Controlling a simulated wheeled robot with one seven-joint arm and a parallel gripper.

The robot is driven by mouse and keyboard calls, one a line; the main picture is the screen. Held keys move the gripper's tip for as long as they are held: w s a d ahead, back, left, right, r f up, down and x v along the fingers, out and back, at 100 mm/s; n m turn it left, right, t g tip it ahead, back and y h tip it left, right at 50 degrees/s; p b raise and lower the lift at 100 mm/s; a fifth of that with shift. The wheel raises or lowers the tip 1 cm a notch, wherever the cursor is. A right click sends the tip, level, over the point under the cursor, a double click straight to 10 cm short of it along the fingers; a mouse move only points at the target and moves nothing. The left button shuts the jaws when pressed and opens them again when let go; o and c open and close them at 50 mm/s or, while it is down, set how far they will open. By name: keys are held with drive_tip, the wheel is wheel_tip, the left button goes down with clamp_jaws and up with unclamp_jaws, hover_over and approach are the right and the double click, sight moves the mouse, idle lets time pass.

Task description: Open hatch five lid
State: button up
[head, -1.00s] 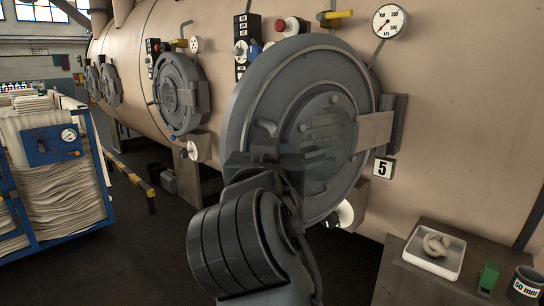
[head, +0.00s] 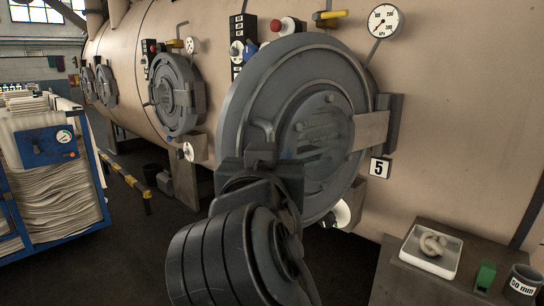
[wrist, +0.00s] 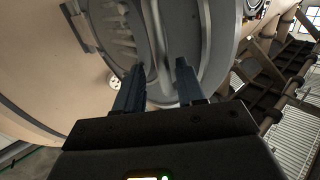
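The hatch five lid (head: 338,92) is a large round grey disc on the beige vessel, beside the "5" plate (head: 380,167). A hinge arm (head: 371,132) crosses its right side. A grey handle (head: 262,132) stands out near its left edge. I cannot tell whether the lid is slightly ajar. My gripper (head: 258,155) is just below the handle, in front of the lid's lower left; its fingertips are hard to make out there. In the wrist view, the two fingers (wrist: 158,82) are apart, with the lid (wrist: 185,28) beyond them. Contact with the handle is unclear.
A smaller hatch (head: 177,95) and a blue fabric cart (head: 45,148) are at left. A black-and-yellow barrier (head: 127,178) stands on the floor. A white tray (head: 431,252), green block (head: 486,275) and cup (head: 524,281) sit on a bench at lower right.

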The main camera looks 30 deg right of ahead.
drive_tip(key=v, duration=0.5)
drive_tip(key=shift+d, duration=0.1)
drive_tip(key=s+f+n+y, duration=0.4)
drive_tip(key=s+f+n, duration=0.1)
drive_tip(key=f, duration=0.7)
drive_tip(key=s+f+n+y, duration=0.4)
drive_tip(key=f, duration=0.7)
drive_tip(key=s+d+f+m+y, duration=0.1)
drive_tip(key=s+d+f, duration=0.1)
drive_tip(key=s, duration=1)
drive_tip(key=s+d+f+m+y, duration=0.1)
drive_tip(key=s+d+f, duration=0.1)
drive_tip(key=s, duration=1.1)
drive_tip(key=shift+d, duration=0.3)
